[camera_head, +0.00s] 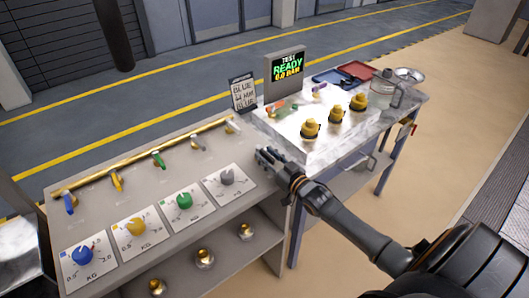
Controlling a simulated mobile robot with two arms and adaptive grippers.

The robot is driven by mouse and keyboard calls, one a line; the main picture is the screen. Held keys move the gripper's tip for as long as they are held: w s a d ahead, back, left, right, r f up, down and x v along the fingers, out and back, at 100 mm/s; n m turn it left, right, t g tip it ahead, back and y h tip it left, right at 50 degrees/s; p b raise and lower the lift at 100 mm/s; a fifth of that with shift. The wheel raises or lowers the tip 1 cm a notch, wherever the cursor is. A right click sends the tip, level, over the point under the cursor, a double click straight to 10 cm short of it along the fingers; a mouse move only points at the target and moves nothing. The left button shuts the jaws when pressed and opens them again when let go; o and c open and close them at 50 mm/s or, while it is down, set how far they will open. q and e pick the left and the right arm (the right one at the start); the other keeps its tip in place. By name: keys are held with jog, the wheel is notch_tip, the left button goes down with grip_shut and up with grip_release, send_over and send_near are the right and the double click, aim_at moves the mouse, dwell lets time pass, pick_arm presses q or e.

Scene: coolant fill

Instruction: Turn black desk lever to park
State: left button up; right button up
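My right gripper (266,157) comes in from the lower right on a dark arm. Its fingers are at the front left corner of the marble-topped desk (315,155), near the seam with the grey bench. They are too small to tell whether they are open or shut, and I see nothing held. I cannot clearly make out a black lever on the desk. A thin grey handle (359,164) sticks out at the desk's front edge, to the right of the gripper and apart from it. My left gripper is not in view.
The grey bench (133,205) bears coloured dials and small levers along a brass pipe (140,155). Open floor lies to the right.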

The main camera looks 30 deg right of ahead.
jog(key=shift+w+a, duration=0.1)
jog(key=shift+w, duration=0.7)
jog(key=shift+c, duration=0.2)
grip_shut()
